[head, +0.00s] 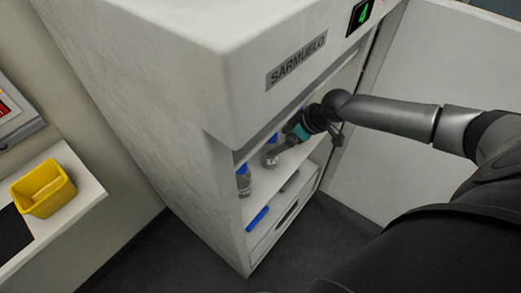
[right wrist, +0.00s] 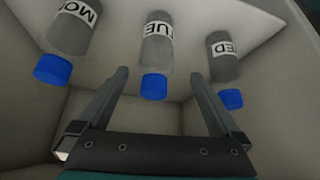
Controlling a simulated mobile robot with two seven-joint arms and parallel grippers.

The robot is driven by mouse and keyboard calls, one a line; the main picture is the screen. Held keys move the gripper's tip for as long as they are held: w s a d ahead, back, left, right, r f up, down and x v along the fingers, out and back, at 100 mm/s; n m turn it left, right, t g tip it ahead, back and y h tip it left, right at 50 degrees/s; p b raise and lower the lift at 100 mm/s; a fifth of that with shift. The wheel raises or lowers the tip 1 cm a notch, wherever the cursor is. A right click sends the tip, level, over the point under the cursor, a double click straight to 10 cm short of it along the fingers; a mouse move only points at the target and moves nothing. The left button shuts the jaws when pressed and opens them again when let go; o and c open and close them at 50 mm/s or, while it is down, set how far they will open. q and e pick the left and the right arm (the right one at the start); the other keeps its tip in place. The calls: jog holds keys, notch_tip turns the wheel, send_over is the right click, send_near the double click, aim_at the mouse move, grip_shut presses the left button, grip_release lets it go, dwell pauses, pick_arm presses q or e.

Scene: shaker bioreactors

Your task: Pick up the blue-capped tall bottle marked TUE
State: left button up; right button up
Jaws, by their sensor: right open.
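The blue-capped bottle marked TUE (right wrist: 157,50) shows in the middle of the right wrist view, its blue cap (right wrist: 154,87) lying between the fingers in the picture. My right gripper (right wrist: 158,85) is open with nothing held; I cannot tell how far the bottle is from the fingers. In the head view my right gripper (head: 270,155) reaches into the white cabinet (head: 170,90) at the shelf. My left gripper is not in view.
A bottle marked MO (right wrist: 75,25) stands on one side of the TUE bottle and one marked ED (right wrist: 225,60) on the other, both blue-capped. The cabinet door (head: 440,90) is open at right. A yellow bin (head: 43,190) sits on the left counter.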

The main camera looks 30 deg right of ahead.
aim_at(277, 143)
jog(key=shift+a+f, duration=0.1)
jog(key=shift+f, duration=0.05)
jog(key=shift+b+x, duration=0.4)
jog(key=shift+x, duration=0.45)
jog(key=shift+w+f, duration=0.15)
jog(key=shift+f, duration=0.2)
jog(key=x, duration=0.1)
jog(key=b+x, duration=0.2)
jog(key=shift+w+d+f, duration=0.15)
jog(key=shift+d+f, duration=0.1)
jog(key=shift+w+a+f, duration=0.15)
jog(key=shift+w+f, duration=0.1)
jog(key=shift+f, duration=0.15)
jog(key=c, duration=1.3)
jog(key=shift+c, duration=1.3)
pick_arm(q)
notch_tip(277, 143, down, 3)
pick_arm(e)
grip_shut()
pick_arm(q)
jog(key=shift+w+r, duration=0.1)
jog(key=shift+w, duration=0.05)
pick_arm(e)
jog(key=shift+r, duration=0.15)
